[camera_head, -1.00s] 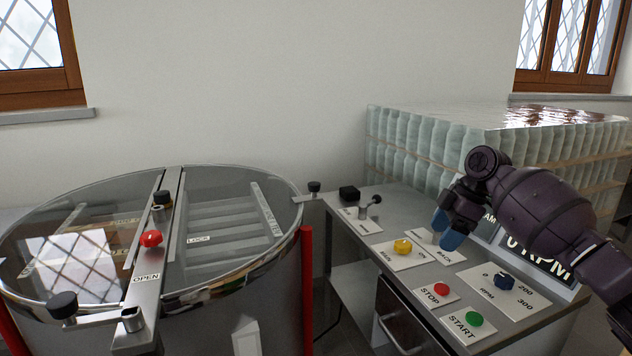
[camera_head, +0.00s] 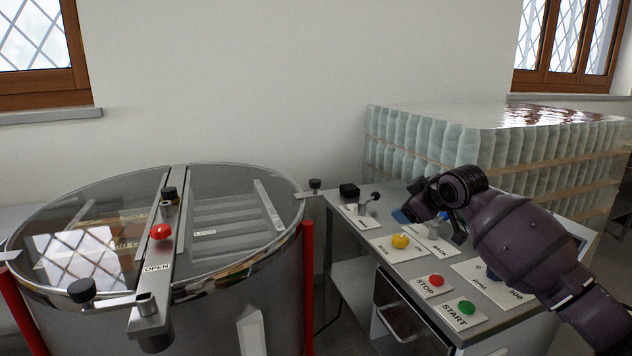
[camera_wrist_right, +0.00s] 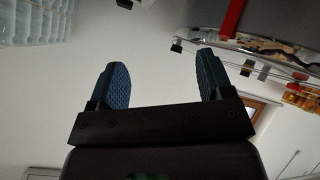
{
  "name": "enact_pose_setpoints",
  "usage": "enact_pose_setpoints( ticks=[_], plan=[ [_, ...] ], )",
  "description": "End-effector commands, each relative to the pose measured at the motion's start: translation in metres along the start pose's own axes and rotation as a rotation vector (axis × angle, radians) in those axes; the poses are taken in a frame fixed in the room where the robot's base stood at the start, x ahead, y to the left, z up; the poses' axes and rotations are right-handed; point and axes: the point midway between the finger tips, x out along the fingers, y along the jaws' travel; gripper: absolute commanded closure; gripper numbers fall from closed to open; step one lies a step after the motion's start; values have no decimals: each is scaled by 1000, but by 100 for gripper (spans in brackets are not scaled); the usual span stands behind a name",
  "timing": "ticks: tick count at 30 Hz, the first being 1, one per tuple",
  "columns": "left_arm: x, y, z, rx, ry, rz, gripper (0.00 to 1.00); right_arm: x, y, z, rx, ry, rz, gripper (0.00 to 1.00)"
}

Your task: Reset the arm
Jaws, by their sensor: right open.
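My right arm comes in from the right in the head view. Its gripper (camera_head: 428,226) hangs over the control panel (camera_head: 372,257), near the back row of switches, and partly hides the panel's rear. In the right wrist view the two blue fingers of the right gripper (camera_wrist_right: 162,85) are spread apart with nothing between them. Under and beside the arm lie the yellow knob (camera_head: 400,241), the red stop button (camera_head: 437,279) and the green start button (camera_head: 466,307). My left gripper is not in view.
A round steel tank (camera_head: 275,290) with a clear lid, a red knob (camera_head: 160,231) and black clamps stands at the left. A wrapped stack of jars (camera_head: 440,135) stands behind the panel. A red post (camera_head: 308,290) stands between tank and panel.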

Motion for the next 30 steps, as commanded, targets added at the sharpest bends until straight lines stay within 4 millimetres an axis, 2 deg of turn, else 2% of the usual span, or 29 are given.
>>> enact_pose_setpoints(
  ticks=[5, 14, 20, 30],
  plan=[
    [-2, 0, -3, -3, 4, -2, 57, 0, -39, 12, 56, 123, 78, 27],
    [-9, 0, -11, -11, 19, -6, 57, -16, -110, 58, 168, 284, 159, 27],
    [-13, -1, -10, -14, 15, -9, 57, -38, -153, 96, 240, 343, 195, 27],
    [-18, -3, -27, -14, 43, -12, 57, -91, -222, 171, 356, 360, 258, 27]
  ],
)
